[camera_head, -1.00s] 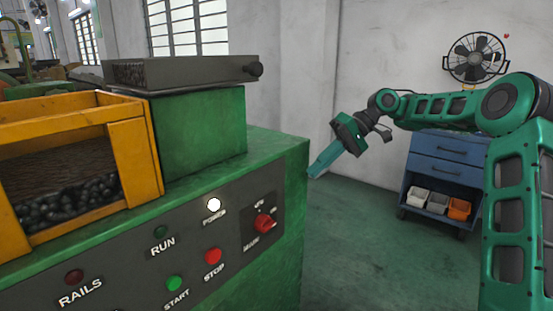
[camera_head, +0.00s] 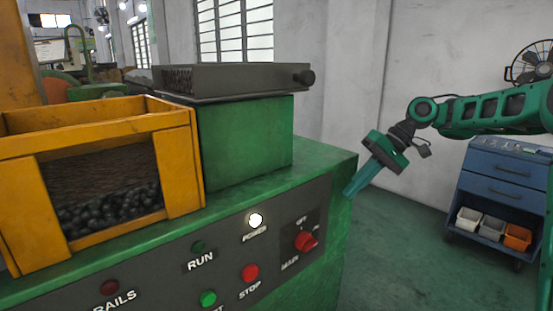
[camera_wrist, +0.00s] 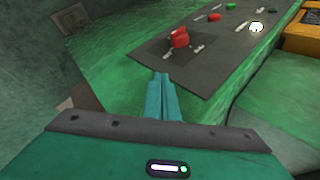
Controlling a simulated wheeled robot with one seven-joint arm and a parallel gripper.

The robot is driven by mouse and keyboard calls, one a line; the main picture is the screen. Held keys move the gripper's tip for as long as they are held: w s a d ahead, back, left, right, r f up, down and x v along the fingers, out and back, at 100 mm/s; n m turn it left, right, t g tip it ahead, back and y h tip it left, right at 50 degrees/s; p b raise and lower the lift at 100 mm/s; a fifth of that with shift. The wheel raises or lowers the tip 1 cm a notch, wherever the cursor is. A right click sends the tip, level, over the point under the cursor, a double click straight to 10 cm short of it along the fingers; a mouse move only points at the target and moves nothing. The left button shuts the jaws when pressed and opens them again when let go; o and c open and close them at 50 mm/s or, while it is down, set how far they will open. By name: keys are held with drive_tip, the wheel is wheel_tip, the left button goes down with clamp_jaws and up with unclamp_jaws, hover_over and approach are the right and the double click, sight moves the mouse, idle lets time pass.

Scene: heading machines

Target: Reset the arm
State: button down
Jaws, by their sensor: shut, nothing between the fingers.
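My arm, green with dark joints, reaches in from the right in the head view. My gripper (camera_head: 352,190) points down and left, beside the right end of the green machine (camera_head: 322,158). Its teal fingers are together and empty. In the wrist view the shut fingers (camera_wrist: 162,76) lie below the red main switch (camera_wrist: 180,38) in the picture, and a gap to the panel cannot be judged exactly. The red switch also shows in the head view (camera_head: 306,241), left of the gripper.
The control panel (camera_head: 225,285) carries a lit white power lamp (camera_head: 256,220) and a red stop button (camera_head: 250,272). A yellow bin (camera_head: 180,165) holds dark pieces. A blue tool cart (camera_head: 505,190) stands at the right. Floor between machine and cart is clear.

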drive_tip(key=s+d+f+m+h, duration=0.2)
drive_tip(key=s+d, duration=0.5)
drive_tip(key=s, duration=0.5)
drive_tip(key=s+d+f+m+t+h, duration=0.1)
drive_tip(key=s+d+f+m+h, duration=0.2)
drive_tip(key=s, duration=0.9)
drive_tip(key=s+d+f+m+h, duration=0.2)
drive_tip(key=s+d+f, duration=0.3)
drive_tip(key=s+d, duration=0.5)
drive_tip(key=s+m, duration=0.1)
drive_tip(key=s, duration=0.2)
drive_tip(key=shift+d+f+m+h, duration=0.25)
drive_tip(key=shift+d+m+h, duration=0.05)
